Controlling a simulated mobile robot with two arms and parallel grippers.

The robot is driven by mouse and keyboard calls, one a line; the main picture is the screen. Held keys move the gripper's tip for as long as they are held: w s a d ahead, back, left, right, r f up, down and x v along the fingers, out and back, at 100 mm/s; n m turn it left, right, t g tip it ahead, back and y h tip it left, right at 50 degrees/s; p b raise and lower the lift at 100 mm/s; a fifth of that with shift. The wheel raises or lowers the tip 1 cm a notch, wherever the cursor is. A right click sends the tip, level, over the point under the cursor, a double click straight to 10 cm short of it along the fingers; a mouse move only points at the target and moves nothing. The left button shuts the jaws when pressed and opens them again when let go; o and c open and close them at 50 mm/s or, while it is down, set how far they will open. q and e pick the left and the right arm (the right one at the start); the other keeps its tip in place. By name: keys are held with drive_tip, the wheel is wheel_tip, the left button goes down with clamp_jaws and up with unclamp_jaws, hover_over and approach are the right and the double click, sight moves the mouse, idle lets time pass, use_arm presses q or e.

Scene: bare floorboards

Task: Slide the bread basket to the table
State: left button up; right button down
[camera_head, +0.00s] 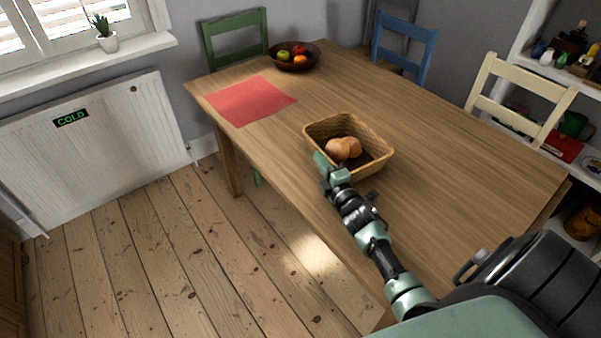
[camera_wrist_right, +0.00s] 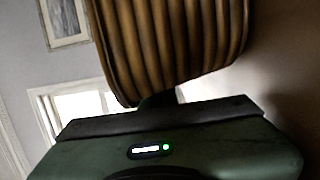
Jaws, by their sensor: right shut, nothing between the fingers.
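The wicker bread basket (camera_head: 373,171) stands on the wooden table (camera_head: 440,150), near the table's front edge, with brown bread rolls (camera_head: 343,148) inside. My right gripper (camera_head: 322,162) is shut and empty, at the basket's near left side. In the right wrist view the ribbed basket wall (camera_wrist_right: 170,45) fills the upper middle, close in front of the gripper (camera_wrist_right: 158,100). I cannot tell whether they touch. A red cloth mat (camera_head: 250,100) lies flat on the table, farther back and to the left of the basket. My left gripper is not in view.
A dark bowl of fruit (camera_head: 283,63) stands at the table's far end. Green (camera_head: 237,33), blue (camera_head: 403,45) and cream (camera_head: 520,90) chairs stand around the table. Bare tabletop lies between the basket and the red mat. A radiator (camera_head: 100,140) is at the left wall.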

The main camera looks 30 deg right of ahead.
sight(356, 142)
drive_tip(key=d+b, duration=0.1)
drive_tip(key=d, duration=0.3)
drive_tip(key=d+b, duration=0.2)
drive_tip(key=d, duration=0.3)
drive_tip(key=w+d+b, duration=0.1)
drive_tip(key=d, duration=0.3)
drive_tip(key=shift+w+d+f, duration=0.1)
drive_tip(key=shift+d+f, duration=0.05)
drive_tip(key=shift+d, duration=0.7)
drive_tip(key=shift+r, duration=0.2)
drive_tip(key=shift+a+f, duration=0.1)
